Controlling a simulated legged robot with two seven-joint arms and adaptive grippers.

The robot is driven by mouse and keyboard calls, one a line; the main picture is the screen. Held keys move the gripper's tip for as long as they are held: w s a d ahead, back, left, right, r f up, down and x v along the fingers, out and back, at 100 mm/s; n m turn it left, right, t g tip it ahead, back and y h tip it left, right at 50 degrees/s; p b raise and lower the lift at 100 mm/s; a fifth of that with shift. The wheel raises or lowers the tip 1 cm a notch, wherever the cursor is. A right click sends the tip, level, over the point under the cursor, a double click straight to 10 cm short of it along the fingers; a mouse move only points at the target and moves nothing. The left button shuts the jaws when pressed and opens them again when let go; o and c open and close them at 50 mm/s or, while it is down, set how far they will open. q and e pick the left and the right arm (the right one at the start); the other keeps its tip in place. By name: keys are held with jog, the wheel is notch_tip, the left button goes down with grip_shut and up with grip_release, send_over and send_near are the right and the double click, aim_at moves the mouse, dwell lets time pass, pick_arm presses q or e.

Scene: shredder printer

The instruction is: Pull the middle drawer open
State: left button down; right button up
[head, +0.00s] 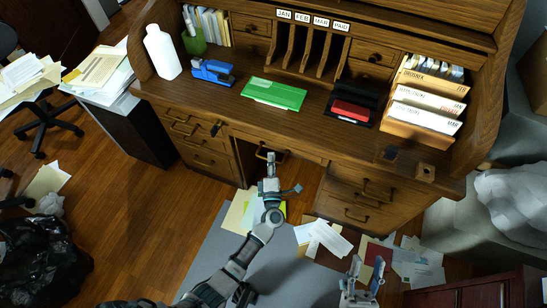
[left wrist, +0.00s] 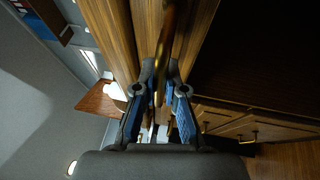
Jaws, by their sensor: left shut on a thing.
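The wooden middle drawer (head: 300,155) sits under the desk top between the two side pedestals. Its brass handle (head: 260,152) is partly hidden by my left gripper (head: 269,160). In the left wrist view the brass handle (left wrist: 166,45) runs between the fingers of my left gripper (left wrist: 160,80), which is shut on it. The wooden drawer front (left wrist: 148,25) is close beyond the fingertips. My right gripper (head: 367,266) is low in the head view, with its fingers apart and empty, well away from the drawer.
Side drawers (head: 365,195) flank the dark knee space. Papers (head: 325,238) litter the floor. A black bag (head: 45,260) lies at left.

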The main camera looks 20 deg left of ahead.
pick_arm(q)
jog(key=s+a+p, duration=0.1)
jog(key=s+p, duration=0.5)
jog(key=s, duration=1.9)
jog(key=shift+s+a+f+p, duration=0.15)
jog(key=shift+s+a+p, duration=0.05)
jog(key=shift+a+p, duration=0.1)
pick_arm(e)
notch_tip(320, 180, down, 15)
jog(key=d+n+g+h, duration=0.1)
jog(key=g+h, duration=0.1)
jog(key=g, duration=1.1)
jog(key=shift+w+r+h, duration=0.2)
jog(key=shift+w+h, duration=0.1)
jog(key=shift+w, duration=0.15)
jog(key=shift+d, duration=0.25)
pick_arm(q)
jog(key=c, duration=1.4)
grip_release()
jog(key=shift+o, duration=0.9)
pick_arm(e)
jog(key=shift+a, duration=0.45)
